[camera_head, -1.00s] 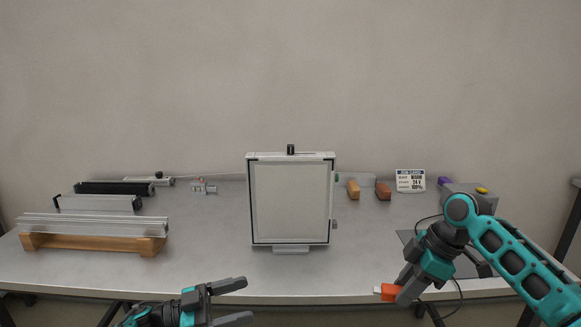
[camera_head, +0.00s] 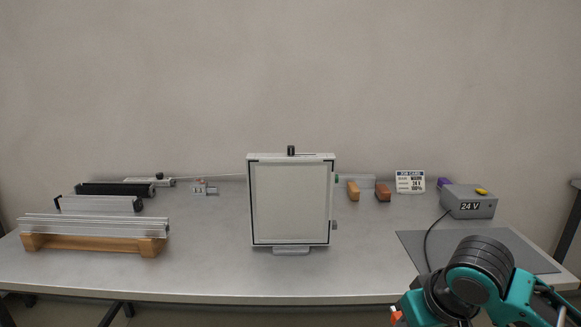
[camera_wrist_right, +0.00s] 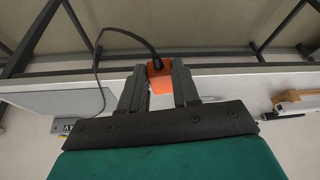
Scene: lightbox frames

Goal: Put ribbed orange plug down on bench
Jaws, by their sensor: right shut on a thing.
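The ribbed orange plug (camera_wrist_right: 160,76) is between the two dark fingers of my right gripper (camera_wrist_right: 158,84) in the right wrist view. The gripper is shut on it, and a black cable runs from the plug's far end. In the head view only a bit of the orange plug (camera_head: 396,316) shows at the bottom edge, beside my right arm, in front of the bench's front edge. The bench (camera_head: 200,275) is a long grey top. The plug's ribs cannot be made out. My left gripper is out of the picture.
A grey 24 V box (camera_head: 468,203) stands at the right, its cable running down over a dark mat (camera_head: 520,246). A white framed panel (camera_head: 290,204) stands mid-bench. Profiles on a wooden rack (camera_head: 92,245) are at left. The bench front between rack and panel is clear.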

